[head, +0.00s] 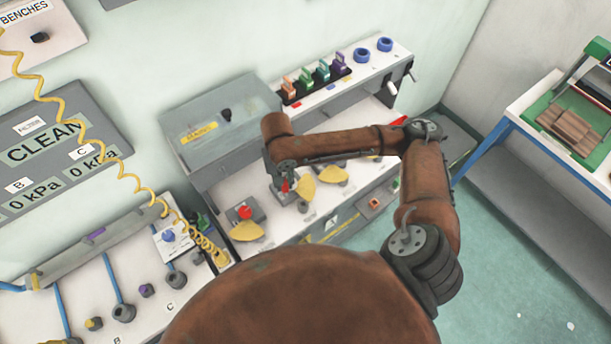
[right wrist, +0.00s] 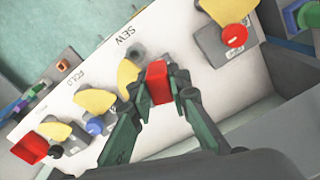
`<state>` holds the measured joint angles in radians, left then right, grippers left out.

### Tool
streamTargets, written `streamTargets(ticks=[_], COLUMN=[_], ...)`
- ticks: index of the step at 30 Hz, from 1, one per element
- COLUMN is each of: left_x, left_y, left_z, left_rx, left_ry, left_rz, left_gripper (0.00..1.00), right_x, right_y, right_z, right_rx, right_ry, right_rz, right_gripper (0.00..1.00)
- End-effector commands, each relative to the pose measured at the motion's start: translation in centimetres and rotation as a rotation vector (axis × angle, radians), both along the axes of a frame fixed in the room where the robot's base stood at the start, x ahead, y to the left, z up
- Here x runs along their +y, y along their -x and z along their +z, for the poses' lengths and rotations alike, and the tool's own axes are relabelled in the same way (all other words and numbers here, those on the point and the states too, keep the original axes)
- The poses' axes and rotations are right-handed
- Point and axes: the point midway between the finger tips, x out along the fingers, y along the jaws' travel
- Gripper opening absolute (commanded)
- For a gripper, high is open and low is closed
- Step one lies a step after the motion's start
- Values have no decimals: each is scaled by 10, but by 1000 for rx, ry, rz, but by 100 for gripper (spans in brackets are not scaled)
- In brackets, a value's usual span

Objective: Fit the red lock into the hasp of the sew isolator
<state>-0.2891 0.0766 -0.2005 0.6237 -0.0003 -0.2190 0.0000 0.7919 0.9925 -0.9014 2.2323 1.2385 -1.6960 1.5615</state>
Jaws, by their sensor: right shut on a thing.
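My right gripper (head: 286,186) reaches down over the white panel at the middle of the bench. In the right wrist view its two green fingers (right wrist: 157,98) are shut on the red lock (right wrist: 158,83), which sits between the fingertips. A bit of red also shows at the fingertips in the head view. The sew isolator, with its yellow handle (right wrist: 128,72), is just behind and left of the lock, by the SEW lettering. Its hasp is hidden or too small to make out, and I cannot tell whether the lock touches it. My left gripper is out of view.
A red button (right wrist: 235,36) on a grey box stands right of the isolator. More yellow handles (right wrist: 96,101) and a blue knob (right wrist: 95,126) stand to the left. A rack of coloured locks (head: 316,82) and a grey cabinet (head: 222,120) are behind.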

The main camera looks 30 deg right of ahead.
Motion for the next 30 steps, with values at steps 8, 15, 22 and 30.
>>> streamTargets(ticks=[8,15,22,30], left_x=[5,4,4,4], left_y=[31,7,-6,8], left_z=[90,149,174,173], left_rx=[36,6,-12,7], left_ry=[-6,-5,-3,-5], left_rz=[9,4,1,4], left_gripper=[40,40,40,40], right_x=[-20,-44,-59,-61], right_y=[-13,-2,10,12], right_z=[-5,-29,-45,-50], right_rx=[7,4,-1,-4], right_ry=[-2,-2,-4,-5], right_rz=[-325,-557,-667,-684], right_gripper=[0,0,0,0])
